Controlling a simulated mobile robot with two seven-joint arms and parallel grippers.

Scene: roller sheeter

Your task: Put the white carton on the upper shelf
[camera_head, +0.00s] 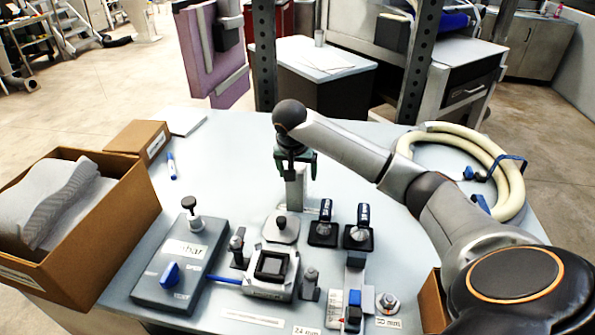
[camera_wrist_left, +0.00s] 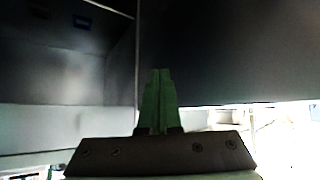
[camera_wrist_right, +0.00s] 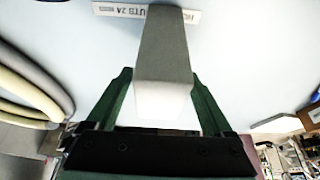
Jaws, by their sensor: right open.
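The white carton (camera_head: 296,188) stands upright near the middle of the table, a narrow pale block partly hidden by my right gripper (camera_head: 295,160) above it. In the right wrist view the carton (camera_wrist_right: 164,75) lies between the two green fingers of the right gripper (camera_wrist_right: 164,95), which are spread with a visible gap on each side. My left gripper shows only in the left wrist view (camera_wrist_left: 158,85), its green fingers together with nothing seen between them. The upper shelf itself is not clearly visible; perforated posts (camera_head: 418,60) rise behind the table.
An open cardboard box (camera_head: 100,250) stands at the left, with a smaller brown box (camera_head: 138,140) behind. A grey valve block (camera_head: 180,265) and several small fixtures fill the front. A coiled cream hose (camera_head: 510,175) lies at the right. The table's back left is fairly clear.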

